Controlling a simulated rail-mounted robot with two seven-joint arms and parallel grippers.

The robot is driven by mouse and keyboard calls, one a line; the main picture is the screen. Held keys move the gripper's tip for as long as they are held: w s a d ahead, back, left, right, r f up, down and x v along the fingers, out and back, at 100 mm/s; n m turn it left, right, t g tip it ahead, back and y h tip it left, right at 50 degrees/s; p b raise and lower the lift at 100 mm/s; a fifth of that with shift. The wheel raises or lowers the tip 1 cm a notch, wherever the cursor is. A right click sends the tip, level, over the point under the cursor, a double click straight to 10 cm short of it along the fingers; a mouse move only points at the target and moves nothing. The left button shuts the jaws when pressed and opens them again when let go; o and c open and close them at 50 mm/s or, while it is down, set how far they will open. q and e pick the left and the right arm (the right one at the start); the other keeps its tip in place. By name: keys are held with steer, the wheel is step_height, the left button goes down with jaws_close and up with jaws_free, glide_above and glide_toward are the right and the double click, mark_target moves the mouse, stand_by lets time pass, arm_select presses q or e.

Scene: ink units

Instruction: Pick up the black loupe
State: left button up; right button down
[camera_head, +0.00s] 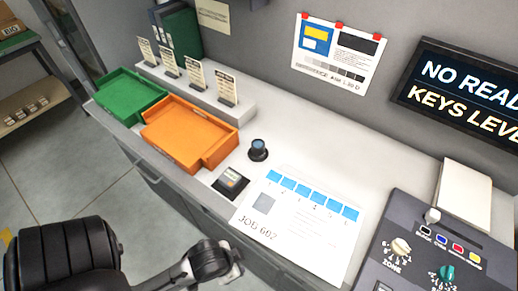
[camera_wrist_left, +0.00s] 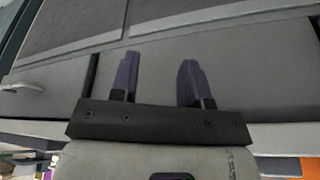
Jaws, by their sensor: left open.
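The black loupe (camera_head: 258,151), a small round piece with a bluish top, stands upright on the white counter, right of the orange tray, in the head view. My left arm comes in from the lower left. Its wrist end (camera_head: 212,262) is in front of the counter's front edge, well short of the loupe; the fingers are hard to make out there. In the left wrist view my left gripper (camera_wrist_left: 158,76) is open and empty, its two dark fingers apart before grey cabinet fronts. The loupe does not show in that view. My right gripper is not in view.
A small black device (camera_head: 231,183) lies near the counter's front edge, close to the loupe. The orange tray (camera_head: 188,132) and green tray (camera_head: 128,97) are to the left. A printed job sheet (camera_head: 270,228) lies right of the loupe, with a control console (camera_head: 440,250) beyond.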

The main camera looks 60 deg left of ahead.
arm_select(q)
steer(key=o, duration=0.7)
steer(key=shift+a, duration=0.2)
steer(key=shift+o, duration=0.2)
